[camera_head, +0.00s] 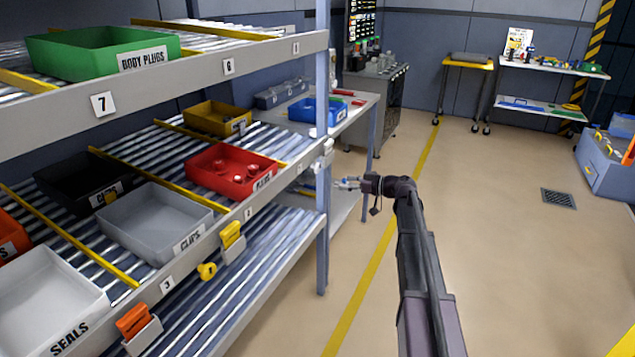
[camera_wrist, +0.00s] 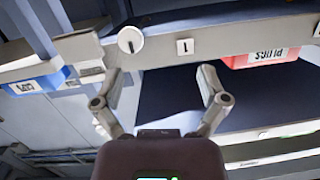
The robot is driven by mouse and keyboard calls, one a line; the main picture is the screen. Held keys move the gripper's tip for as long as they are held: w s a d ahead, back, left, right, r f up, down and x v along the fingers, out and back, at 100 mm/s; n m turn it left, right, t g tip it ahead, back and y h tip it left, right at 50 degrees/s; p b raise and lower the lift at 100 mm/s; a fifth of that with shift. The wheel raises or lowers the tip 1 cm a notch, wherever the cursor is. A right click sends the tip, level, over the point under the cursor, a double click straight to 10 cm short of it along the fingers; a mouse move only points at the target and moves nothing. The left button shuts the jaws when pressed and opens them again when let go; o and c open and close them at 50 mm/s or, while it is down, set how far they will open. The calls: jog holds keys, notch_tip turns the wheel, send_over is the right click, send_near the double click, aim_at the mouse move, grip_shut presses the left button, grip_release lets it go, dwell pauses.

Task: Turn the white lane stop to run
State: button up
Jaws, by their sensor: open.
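The white lane stop is a round white knob (camera_wrist: 130,40) with a short dark mark, on the front rail (camera_wrist: 215,38) beside the "1" label, in the upside-down wrist view. Its mark looks close to upright there. In the head view the knob (camera_head: 328,147) is small, at the right end of the middle shelf's rail near the post. My gripper (camera_wrist: 160,77) is open and empty, its fingers spread below the rail in the wrist view, the knob above the left finger and apart from it. The head view shows my gripper (camera_head: 348,184) right of the post.
The red plugs bin (camera_head: 232,170) sits in the lane behind the rail. The shelf post (camera_head: 322,215) stands close to my gripper. A blue bin (camera_head: 315,110) is on the side table beyond. A yellow knob (camera_head: 207,271) is farther left.

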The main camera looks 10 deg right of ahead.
aim_at(319, 168)
jog(key=shift+n+t+y, duration=0.3)
jog(key=shift+t+y, duration=0.1)
jog(key=shift+t, duration=0.4)
jog(key=w+d, duration=0.1)
jog(key=d, duration=0.1)
jog(key=w+d+b, duration=0.1)
jog(key=w, duration=0.1)
jog(key=shift+d+r, duration=0.15)
jog(key=shift+d, duration=0.2)
jog(key=shift+a, duration=0.1)
jog(key=shift+x, duration=6.75)
jog(key=shift+a, duration=0.1)
grip_shut()
